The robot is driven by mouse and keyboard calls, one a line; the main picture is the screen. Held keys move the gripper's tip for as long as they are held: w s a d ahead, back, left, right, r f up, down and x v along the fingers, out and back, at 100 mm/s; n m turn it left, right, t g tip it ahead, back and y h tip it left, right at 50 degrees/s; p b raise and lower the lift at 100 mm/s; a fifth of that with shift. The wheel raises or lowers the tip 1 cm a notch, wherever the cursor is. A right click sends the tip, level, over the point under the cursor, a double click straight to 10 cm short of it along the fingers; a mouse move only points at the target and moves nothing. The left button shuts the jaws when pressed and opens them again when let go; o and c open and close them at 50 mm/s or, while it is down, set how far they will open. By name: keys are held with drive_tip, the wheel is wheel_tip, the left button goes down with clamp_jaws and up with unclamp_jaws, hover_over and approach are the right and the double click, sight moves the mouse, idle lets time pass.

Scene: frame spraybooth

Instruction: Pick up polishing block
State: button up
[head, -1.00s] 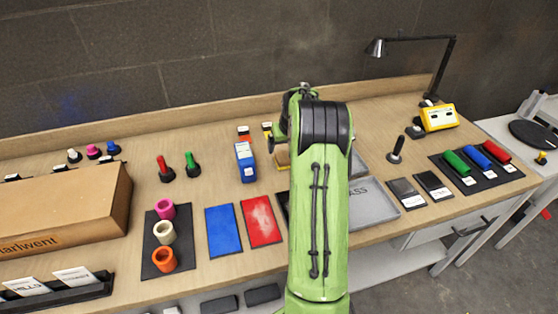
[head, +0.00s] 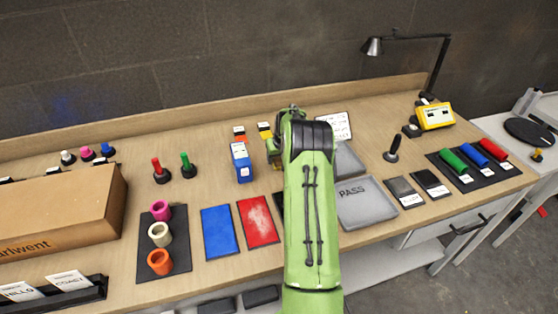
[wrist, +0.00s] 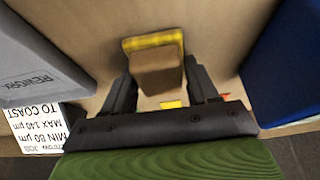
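The polishing block (wrist: 158,75) shows in the wrist view as a tan-brown block with a yellow edge along its far side. It lies on the wooden bench between the two fingers of my gripper (wrist: 160,68). The fingers are apart, one on each side of the block; I cannot tell whether either touches it. In the head view my green arm hides most of the gripper and the block.
A grey tray marked REWORK (wrist: 40,62) and a white sign (wrist: 40,125) flank the gripper on the left in the wrist view. A blue box (wrist: 285,65) stands on the right; it also shows in the head view (head: 241,162). A grey PASS tray (head: 365,205) sits right of my arm.

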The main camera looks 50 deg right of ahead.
drive_tip(key=c, duration=0.5)
wheel_tip(320, 180, up, 10)
drive_tip(key=shift+r+p, duration=0.1)
drive_tip(key=shift+p, duration=0.75)
